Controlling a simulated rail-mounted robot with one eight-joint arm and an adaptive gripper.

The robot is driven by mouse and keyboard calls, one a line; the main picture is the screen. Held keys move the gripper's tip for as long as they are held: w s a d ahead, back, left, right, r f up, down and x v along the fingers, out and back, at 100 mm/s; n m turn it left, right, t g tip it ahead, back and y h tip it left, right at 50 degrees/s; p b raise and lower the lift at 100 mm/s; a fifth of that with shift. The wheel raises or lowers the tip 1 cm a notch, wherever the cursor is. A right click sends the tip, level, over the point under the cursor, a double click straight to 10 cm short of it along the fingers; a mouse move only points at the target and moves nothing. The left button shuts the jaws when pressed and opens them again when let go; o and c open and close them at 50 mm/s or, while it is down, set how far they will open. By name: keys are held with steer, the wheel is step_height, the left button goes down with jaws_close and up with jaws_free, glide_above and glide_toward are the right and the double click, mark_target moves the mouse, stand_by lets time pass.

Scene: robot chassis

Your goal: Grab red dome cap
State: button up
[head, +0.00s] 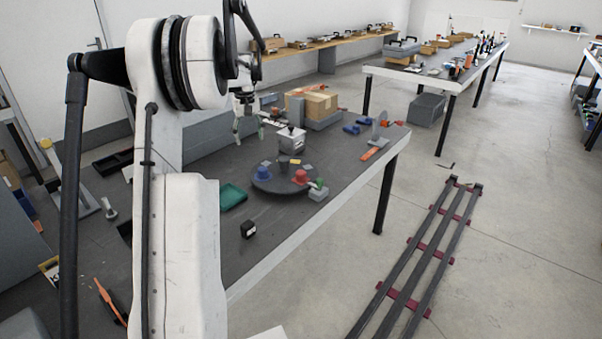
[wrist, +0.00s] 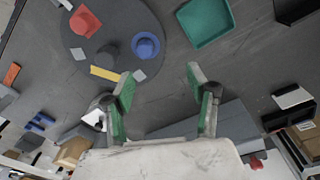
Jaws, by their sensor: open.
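The red dome cap (head: 301,177) sits on a round dark disc (head: 272,188) on the table, near the disc's right side in the head view. In the wrist view the red cap (wrist: 85,21) is at the upper left, on the same disc (wrist: 140,18). My gripper (head: 246,130) hangs above the table, behind and left of the disc in the head view. In the wrist view its two green-padded fingers (wrist: 160,88) are spread apart with nothing between them. The red cap lies up and left of the fingers there, well apart from them.
A blue cap (wrist: 146,45) and a dark grey cap (wrist: 107,56) share the disc. A yellow strip (wrist: 104,73) lies at its edge. A green tray (head: 232,196) lies left of the disc. A cardboard box (head: 313,103) and a grey-white block (head: 291,139) stand behind.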

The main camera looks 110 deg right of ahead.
steer(key=s+a+f+m+y+p, duration=0.1)
steer(key=s+a, duration=0.2)
steer(key=s, duration=0.5)
steer(key=s+a+f+m, duration=0.1)
steer(key=s+a+f, duration=0.15)
steer(key=s, duration=0.55)
glide_above(301, 172)
steer(key=f, duration=0.7)
steer(key=shift+a, duration=0.25)
steer(key=shift+d+f, duration=0.2)
steer(key=shift+f, duration=1.3)
steer(key=shift+d+f, duration=0.15)
steer(key=shift+f, duration=1.35)
steer(key=c, duration=1)
